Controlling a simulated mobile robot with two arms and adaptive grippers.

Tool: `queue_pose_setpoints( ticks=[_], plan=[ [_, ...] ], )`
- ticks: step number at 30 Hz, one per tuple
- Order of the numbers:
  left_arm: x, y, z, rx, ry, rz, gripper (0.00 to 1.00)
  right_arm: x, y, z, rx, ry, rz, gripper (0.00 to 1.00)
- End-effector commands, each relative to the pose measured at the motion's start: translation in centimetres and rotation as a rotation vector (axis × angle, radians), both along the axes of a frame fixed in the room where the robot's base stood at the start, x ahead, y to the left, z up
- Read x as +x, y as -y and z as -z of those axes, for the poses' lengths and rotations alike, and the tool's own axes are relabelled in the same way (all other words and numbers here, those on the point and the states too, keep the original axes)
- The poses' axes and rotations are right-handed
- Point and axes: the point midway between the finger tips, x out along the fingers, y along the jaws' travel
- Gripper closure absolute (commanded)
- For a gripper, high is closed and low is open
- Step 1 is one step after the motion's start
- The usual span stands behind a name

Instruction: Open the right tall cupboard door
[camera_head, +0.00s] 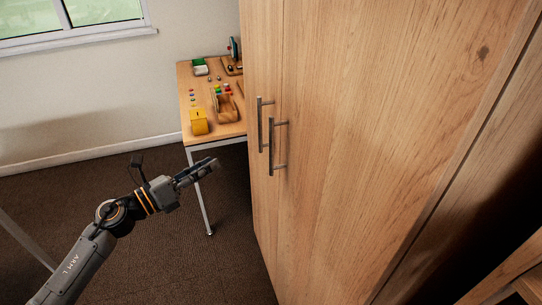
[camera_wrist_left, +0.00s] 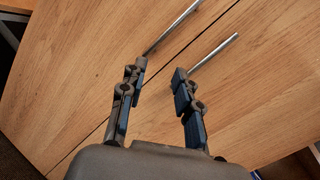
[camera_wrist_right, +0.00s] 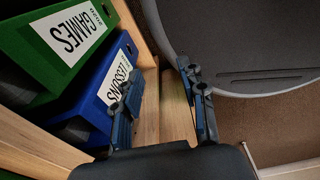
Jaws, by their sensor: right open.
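The tall wooden cupboard fills the right half of the head view. Its right door (camera_head: 370,150) appears shut, flush with the narrower-looking left door (camera_head: 262,60). The right door's bar handle (camera_head: 272,147) stands upright beside the left door's handle (camera_head: 260,125). My left gripper (camera_head: 212,166) is open and empty, left of both handles and apart from them. In the left wrist view, two handles (camera_wrist_left: 216,51) (camera_wrist_left: 172,26) appear beyond the open fingers, with the door seam between. My right gripper shows only in the right wrist view (camera_wrist_right: 158,75), open and empty.
A wooden table (camera_head: 187,80) with a yellow box (camera_head: 199,122) and small items stands behind, left of the cupboard. Carpet (camera_head: 225,260) is clear in front. Near my right gripper are a green binder (camera_wrist_right: 40,65) and a blue binder (camera_wrist_right: 100,85) on a shelf.

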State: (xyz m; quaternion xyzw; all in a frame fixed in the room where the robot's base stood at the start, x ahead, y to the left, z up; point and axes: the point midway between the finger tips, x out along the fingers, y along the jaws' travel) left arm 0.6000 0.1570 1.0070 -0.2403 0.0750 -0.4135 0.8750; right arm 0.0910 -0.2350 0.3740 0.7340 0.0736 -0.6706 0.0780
Motion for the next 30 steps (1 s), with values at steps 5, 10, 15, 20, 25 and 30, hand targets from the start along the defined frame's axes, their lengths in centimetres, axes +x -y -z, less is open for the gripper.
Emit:
queue_pose_setpoints(
  ticks=[5, 10, 15, 20, 25, 30],
  plan=[
    [-3.6, 3.2, -4.1, 0.292, 0.318, 0.152, 0.68, -0.6, 0.1, 1.5, -0.002, -0.009, 0.0, 0.58],
    [-3.8, 4.6, -5.1, 0.348, 0.379, 0.177, 0.68, -1.3, 0.3, 0.9, -0.004, -0.019, -0.001, 0.58],
    [-2.3, 7.2, -5.4, 0.341, 0.376, 0.176, 0.68, -1.0, 0.3, -0.5, -0.003, -0.015, -0.001, 0.58],
    [-0.5, 10.3, -5.4, 0.339, 0.375, 0.175, 0.68, -0.3, 0.2, -1.7, -0.002, -0.004, -0.001, 0.58],
    [1.0, 13.2, -5.2, 0.341, 0.373, 0.175, 0.68, -0.2, 0.2, -2.6, -0.002, -0.001, -0.001, 0.58],
    [2.1, 14.9, -5.0, 0.341, 0.372, 0.173, 0.68, -0.2, 0.2, -3.0, -0.001, -0.001, -0.001, 0.58]
  ],
)
